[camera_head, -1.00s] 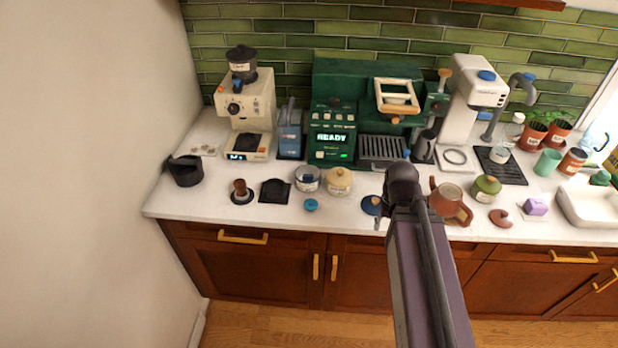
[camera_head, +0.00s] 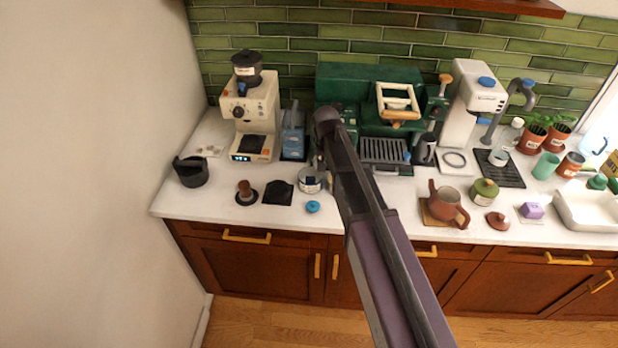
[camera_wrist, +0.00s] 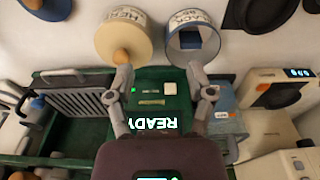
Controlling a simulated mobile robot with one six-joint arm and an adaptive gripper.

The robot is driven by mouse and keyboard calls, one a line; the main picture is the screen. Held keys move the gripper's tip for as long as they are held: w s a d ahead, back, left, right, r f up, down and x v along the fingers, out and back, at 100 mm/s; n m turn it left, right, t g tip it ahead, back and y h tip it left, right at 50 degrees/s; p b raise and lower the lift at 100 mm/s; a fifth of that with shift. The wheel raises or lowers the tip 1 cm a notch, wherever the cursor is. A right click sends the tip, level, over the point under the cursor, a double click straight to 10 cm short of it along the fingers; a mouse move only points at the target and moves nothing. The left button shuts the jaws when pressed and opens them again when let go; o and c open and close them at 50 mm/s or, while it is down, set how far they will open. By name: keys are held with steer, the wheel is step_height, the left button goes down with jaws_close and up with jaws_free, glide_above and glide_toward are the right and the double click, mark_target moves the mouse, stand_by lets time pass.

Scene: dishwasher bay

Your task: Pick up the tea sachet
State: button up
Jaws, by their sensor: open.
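An open jar (camera_wrist: 172,42) with a label that seems to read "BLACK" stands at the top of the wrist view; it also shows on the counter in the head view (camera_head: 310,181). A small blue piece (camera_wrist: 190,39) shows inside it; I cannot tell for sure that this is the tea sachet. A cream jar (camera_wrist: 108,38) with a wooden knob stands beside it in the wrist view; my arm hides it in the head view. My gripper (camera_wrist: 159,82) is open and empty, its fingers apart over the green machine's front, short of the jars in the picture.
The green coffee machine (camera_wrist: 150,88) lies below and between my fingers in the wrist view. A cream grinder (camera_head: 250,112) and a blue container (camera_head: 292,138) stand left of it. A blue lid (camera_head: 313,207) lies near the counter's front edge. A brown teapot (camera_head: 448,207) stands to the right.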

glide_above(310, 177)
steer(key=s, duration=0.2)
steer(key=shift+s+d+r, duration=0.1)
steer(key=shift+s+r, duration=0.05)
steer(key=shift+r, duration=0.25)
steer(key=f+b, duration=0.2)
steer(key=f, duration=0.1)
steer(key=f+b, duration=0.2)
steer(key=b, duration=0.1)
steer(key=w+f+b, duration=0.1)
steer(key=f+b, duration=0.2)
steer(key=shift+f, duration=0.3)
steer(key=f+b, duration=0.1)
steer(key=w+f+b, duration=0.1)
steer(key=f+b, duration=0.1)
steer(key=shift+w+f, duration=0.1)
steer(key=shift+f, duration=0.05)
steer(key=shift+w+f+b, duration=0.1)
steer(key=shift+f+b, duration=0.8)
steer(key=shift+b, duration=0.25)
steer(key=shift+c, duration=0.2)
steer(key=c, duration=0.5)
